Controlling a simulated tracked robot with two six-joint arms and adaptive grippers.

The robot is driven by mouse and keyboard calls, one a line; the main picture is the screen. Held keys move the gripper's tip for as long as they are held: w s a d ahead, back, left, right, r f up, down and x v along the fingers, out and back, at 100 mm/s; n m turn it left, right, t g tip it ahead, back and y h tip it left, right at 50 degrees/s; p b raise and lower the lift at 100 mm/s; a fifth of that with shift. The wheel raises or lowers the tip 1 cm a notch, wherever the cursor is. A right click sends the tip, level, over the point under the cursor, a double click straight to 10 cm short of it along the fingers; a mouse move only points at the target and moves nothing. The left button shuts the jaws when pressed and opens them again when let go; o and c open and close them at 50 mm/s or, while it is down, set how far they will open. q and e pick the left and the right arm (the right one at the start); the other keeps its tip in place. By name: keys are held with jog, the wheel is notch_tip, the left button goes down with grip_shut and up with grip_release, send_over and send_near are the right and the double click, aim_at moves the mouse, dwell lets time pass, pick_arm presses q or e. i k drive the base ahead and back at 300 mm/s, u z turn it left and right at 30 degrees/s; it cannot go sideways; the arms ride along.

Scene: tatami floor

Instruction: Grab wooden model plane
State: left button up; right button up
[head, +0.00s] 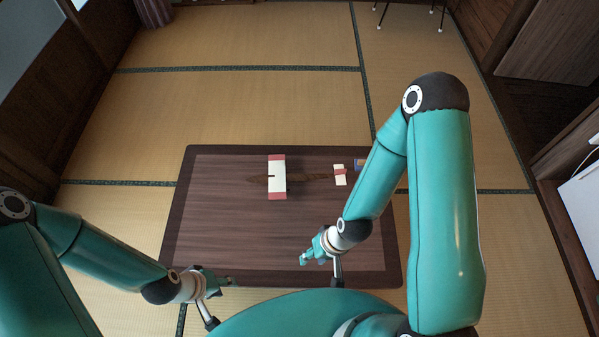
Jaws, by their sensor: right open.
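The wooden model plane (277,184) lies on the low dark wooden table (220,230). It has a thin brown body running left to right, a white wing with red tips at the left, and a small white and red tail (340,175) at the right. My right gripper (304,261) is open and empty, in front of the plane and apart from it, over the table's front part. My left gripper (229,281) is at the table's front edge, left of my right one and well apart from the plane. Its fingers are too small to read.
A small blue and orange object (359,164) sits behind the plane's tail, partly hidden by my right arm. The table's left and front surface is clear. Tatami floor (240,110) surrounds the table. A white cabinet (585,210) stands at the right edge.

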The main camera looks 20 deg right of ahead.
aim_at(277, 178)
jog(key=z, duration=0.3)
jog(key=i, duration=0.9)
jog(key=u, duration=0.55)
